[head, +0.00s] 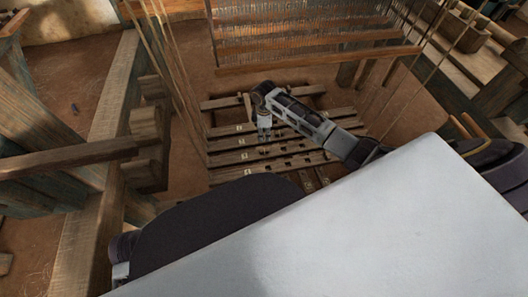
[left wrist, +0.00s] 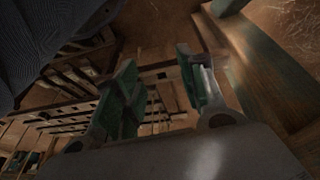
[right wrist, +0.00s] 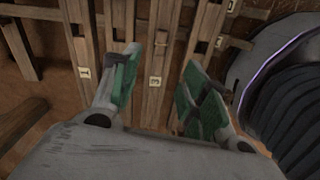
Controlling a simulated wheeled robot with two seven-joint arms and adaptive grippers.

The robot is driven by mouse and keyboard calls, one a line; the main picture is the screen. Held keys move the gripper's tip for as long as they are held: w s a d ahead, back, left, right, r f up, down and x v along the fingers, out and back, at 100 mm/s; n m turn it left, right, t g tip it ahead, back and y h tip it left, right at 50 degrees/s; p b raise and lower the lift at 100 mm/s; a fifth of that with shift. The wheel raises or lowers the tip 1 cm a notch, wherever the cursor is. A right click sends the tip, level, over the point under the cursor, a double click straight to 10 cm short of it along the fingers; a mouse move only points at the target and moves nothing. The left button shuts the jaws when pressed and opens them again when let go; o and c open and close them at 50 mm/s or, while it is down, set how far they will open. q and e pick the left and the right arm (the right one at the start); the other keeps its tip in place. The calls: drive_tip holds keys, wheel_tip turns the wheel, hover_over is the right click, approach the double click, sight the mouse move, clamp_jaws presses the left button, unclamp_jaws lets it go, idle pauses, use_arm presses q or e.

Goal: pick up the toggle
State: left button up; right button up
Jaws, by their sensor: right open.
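I cannot make out the toggle for certain in any view. A small dark blue thing (head: 74,109) lies on the earth floor at the left of the head view; it is too small to identify. My right gripper (head: 264,136) points down over the wooden treadles (head: 232,159) in the middle of the head view. In the right wrist view its green-padded fingers (right wrist: 157,82) are apart with nothing held between them.
The treadles carry small numbered tags, such as one (right wrist: 155,82) in the right wrist view. Heddle bars (head: 315,57) hang above and behind them. Loom beams (head: 100,150) stand at the left, and cords run down on both sides. Bare floor (head: 60,70) lies at the far left.

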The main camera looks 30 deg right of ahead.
use_arm(q)
drive_tip(key=shift+s+f, duration=0.1)
drive_tip(key=shift+f, duration=0.05)
use_arm(e)
drive_tip(key=shift+s+n, duration=0.1)
drive_tip(key=shift+n, duration=0.8)
drive_tip(key=shift+f, duration=0.1)
drive_tip(key=b, duration=0.2)
hover_over(264, 150)
wheel_tip(264, 150, down, 5)
drive_tip(key=shift+r, duration=0.1)
wheel_tip(264, 150, down, 3)
drive_tip(key=shift+r+b, duration=0.15)
drive_tip(key=shift+b, duration=0.35)
use_arm(q)
drive_tip(key=shift+w+d+f+t+h, duration=0.25)
drive_tip(key=shift+d+f+t+h, duration=0.15)
drive_tip(key=shift+d+t, duration=0.25)
use_arm(e)
drive_tip(key=shift+f, duration=0.5)
use_arm(q)
drive_tip(key=shift+d, duration=0.1)
